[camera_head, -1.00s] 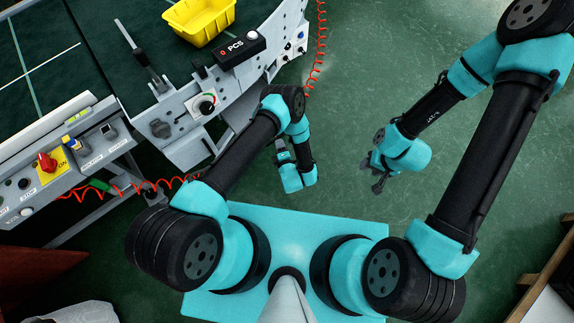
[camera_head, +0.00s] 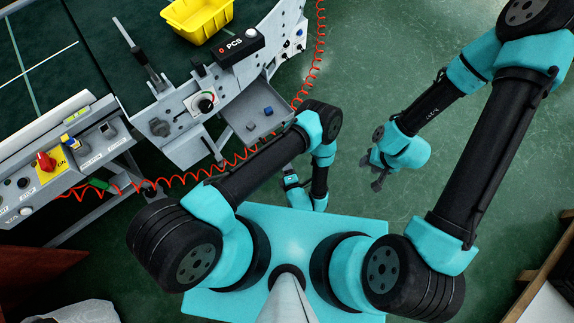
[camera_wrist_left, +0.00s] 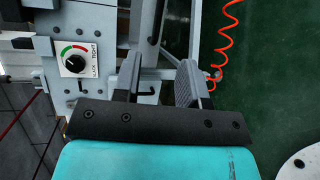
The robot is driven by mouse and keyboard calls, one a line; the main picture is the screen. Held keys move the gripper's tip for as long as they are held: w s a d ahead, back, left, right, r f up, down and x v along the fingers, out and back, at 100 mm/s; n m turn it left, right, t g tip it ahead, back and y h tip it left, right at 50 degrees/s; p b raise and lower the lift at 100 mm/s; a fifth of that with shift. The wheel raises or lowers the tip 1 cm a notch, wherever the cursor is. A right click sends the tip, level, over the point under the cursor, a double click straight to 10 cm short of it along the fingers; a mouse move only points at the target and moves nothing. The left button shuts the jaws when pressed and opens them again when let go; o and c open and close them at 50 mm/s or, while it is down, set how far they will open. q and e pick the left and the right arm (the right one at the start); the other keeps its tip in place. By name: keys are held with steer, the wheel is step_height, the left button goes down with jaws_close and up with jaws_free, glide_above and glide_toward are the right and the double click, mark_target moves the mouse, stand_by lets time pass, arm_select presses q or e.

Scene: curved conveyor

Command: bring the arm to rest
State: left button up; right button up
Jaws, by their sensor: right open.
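My left arm folds over the teal base in the head view, its teal wrist low near the base's top edge; its fingers are not clear there. In the left wrist view my left gripper (camera_wrist_left: 162,65) has its two dark fingers apart, with nothing seen held between them. My right gripper (camera_head: 371,174) hangs over the open green floor at the right of the head view. Its fingers are apart and empty.
A grey conveyor frame with a dial (camera_head: 205,103) and a counter box (camera_head: 238,47) stands at upper left. A yellow bin (camera_head: 198,20) sits on the belt. A red coiled cable (camera_head: 316,50) hangs alongside.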

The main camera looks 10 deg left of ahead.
stand_by(0.3)
arm_select(q)
steer(key=w+a+r+m+g+h, duration=0.6)
steer(key=w+a+r+m+g, duration=0.15)
steer(key=m, duration=0.25)
steer(key=s+a+r+m+g+h, duration=0.4)
steer(key=s+a+r+m+g, duration=0.2)
steer(key=s+a+r+m, duration=0.3)
step_height(320, 180, up, 3)
steer(key=m, duration=0.2)
steer(key=shift+s+r+m, duration=0.2)
steer(key=shift+s+m, duration=0.05)
steer(key=shift+m, duration=0.15)
